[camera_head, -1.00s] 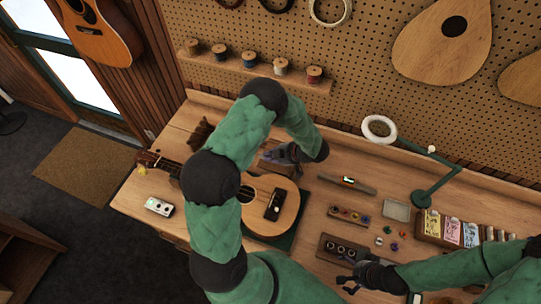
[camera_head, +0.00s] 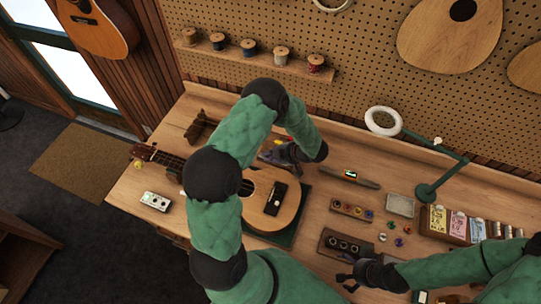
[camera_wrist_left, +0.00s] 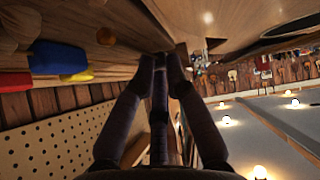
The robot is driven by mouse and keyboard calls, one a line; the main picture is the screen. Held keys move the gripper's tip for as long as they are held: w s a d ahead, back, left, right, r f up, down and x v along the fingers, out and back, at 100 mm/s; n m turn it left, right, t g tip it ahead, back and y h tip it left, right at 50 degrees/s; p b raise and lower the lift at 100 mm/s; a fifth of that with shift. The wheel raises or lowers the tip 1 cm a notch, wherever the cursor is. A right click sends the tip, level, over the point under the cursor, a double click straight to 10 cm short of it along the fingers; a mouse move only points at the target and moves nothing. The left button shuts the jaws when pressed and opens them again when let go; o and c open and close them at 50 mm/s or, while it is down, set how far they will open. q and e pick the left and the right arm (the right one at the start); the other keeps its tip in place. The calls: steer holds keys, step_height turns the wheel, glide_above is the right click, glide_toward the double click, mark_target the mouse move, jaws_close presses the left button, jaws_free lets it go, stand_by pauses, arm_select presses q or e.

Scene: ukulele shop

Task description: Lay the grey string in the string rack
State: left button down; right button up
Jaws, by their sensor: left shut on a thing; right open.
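My left gripper (camera_head: 281,155) is over the back of the bench, just behind the ukulele's body. It is shut on a thin dark grey piece (camera_wrist_left: 160,105), which I take for the grey string; its ends are hard to make out. Red (camera_wrist_left: 14,80), blue (camera_wrist_left: 56,57) and yellow (camera_wrist_left: 76,76) pieces lie on wood to the left in the left wrist view. A yellow bit (camera_head: 277,141) shows beside the gripper in the head view. These may belong to the string rack, which my left arm and gripper largely hide. My right gripper (camera_head: 347,281) is open and empty near the bench's front.
The ukulele (camera_head: 268,203) lies on a green mat with a dark device on it. A white pedal (camera_head: 155,201) is at left. Wooden blocks (camera_head: 341,245) with small parts, a tray (camera_head: 400,205) and a green lamp (camera_head: 427,192) stand to the right. Spools line the wall shelf.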

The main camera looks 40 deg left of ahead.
arm_select(q)
steer(key=shift+s+d+p, duration=0.1)
steer(key=shift+s+p, duration=0.15)
steer(key=shift+p, duration=0.1)
arm_select(e)
steer(key=shift+r, duration=0.35)
stand_by(0.3)
arm_select(q)
steer(key=c, duration=1.2)
jaws_free()
steer(key=shift+o, duration=1.3)
steer(key=shift+r, duration=0.1)
step_height(320, 180, up, 7)
steer(key=p, duration=0.6)
steer(key=shift+p, duration=0.3)
arm_select(e)
step_height(320, 180, up, 7)
steer(key=shift+f, duration=0.2)
